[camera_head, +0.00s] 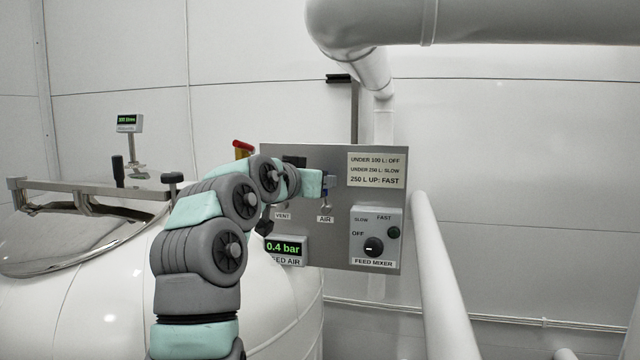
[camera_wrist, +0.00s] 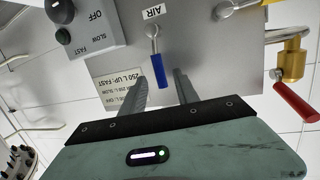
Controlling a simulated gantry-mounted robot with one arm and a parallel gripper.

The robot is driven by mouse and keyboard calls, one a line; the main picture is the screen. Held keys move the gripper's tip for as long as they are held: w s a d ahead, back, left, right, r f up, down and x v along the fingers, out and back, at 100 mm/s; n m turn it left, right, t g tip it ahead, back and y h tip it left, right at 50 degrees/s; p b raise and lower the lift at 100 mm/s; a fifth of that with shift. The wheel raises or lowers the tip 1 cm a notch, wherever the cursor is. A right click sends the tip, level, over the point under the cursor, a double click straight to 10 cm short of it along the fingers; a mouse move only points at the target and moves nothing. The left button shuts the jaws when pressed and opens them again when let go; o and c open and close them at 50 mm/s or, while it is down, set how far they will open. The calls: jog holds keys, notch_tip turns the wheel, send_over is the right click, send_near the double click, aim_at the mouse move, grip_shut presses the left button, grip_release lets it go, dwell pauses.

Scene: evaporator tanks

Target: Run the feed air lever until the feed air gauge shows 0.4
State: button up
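The feed air gauge (camera_head: 283,248) is lit green and reads 0.4 bar, on the lower left of the panel. The feed air lever (camera_wrist: 158,70) has a blue handle on a metal stem by the AIR label, and in the wrist view it points toward my gripper. My gripper (camera_wrist: 167,68) is open, its two grey fingers apart on either side of the blue handle's end. I cannot tell whether either finger touches it. In the head view my gripper (camera_head: 329,184) is at the panel just above the AIR label, largely hiding the lever.
The feed mixer box (camera_head: 376,236) with its dark knob is on the panel's lower right. A brass valve (camera_wrist: 292,62) with a red handle (camera_wrist: 298,105) stands at the panel edge. A white pipe (camera_head: 440,270) runs right of the panel. The white tank (camera_head: 95,300) is at left.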

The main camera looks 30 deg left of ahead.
jog(key=s+d+r+b, duration=0.1)
jog(key=s+b, duration=0.1)
jog(key=s, duration=0.7)
jog(key=shift+s+r, duration=0.15)
jog(key=shift+s+d, duration=0.1)
